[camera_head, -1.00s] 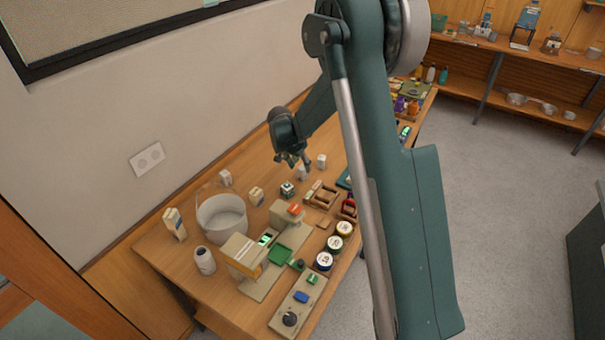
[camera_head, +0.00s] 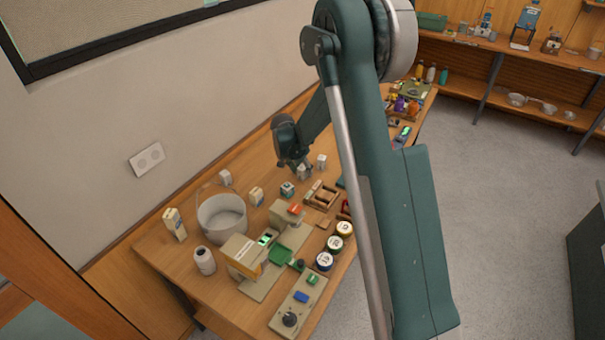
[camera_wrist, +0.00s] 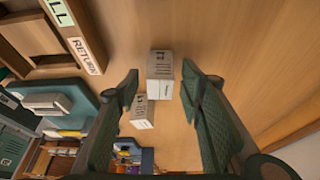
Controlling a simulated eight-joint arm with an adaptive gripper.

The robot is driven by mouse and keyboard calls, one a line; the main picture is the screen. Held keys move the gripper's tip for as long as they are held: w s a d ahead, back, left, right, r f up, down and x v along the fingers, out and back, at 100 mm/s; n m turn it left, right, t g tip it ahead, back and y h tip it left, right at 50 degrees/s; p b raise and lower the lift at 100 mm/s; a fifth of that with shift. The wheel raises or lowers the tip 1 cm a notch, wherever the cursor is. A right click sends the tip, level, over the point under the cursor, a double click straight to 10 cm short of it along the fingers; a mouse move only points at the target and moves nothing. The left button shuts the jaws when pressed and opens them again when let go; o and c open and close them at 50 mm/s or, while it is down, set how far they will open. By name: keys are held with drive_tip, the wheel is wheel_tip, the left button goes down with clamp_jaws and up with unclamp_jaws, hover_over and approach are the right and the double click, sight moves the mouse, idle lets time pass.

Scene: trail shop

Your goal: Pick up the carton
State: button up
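A small white carton (camera_wrist: 160,66) with dark print shows between my fingertips in the wrist view, with a gap on either side. In the head view this carton (camera_head: 304,175) is partly hidden at the tip of my gripper (camera_head: 297,168). My gripper is open, its two green fingers spread on either side of the carton. A second small white carton (camera_wrist: 142,112) stands close by; it also shows in the head view (camera_head: 322,162), just right of my gripper. I cannot tell whether a finger touches either carton.
A wooden tray (camera_head: 321,195) with a "RETURN" label (camera_wrist: 86,55) lies beside the cartons. Other cartons (camera_head: 257,196), a white bucket (camera_head: 222,219), a scale-like device (camera_head: 243,256) and several round tins (camera_head: 334,244) stand nearer on the table. The wall runs along the left.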

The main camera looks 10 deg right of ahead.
sight(303, 167)
drive_tip(key=c, duration=1)
drive_tip(key=shift+r, duration=0.15)
drive_tip(key=shift+r, duration=4.85)
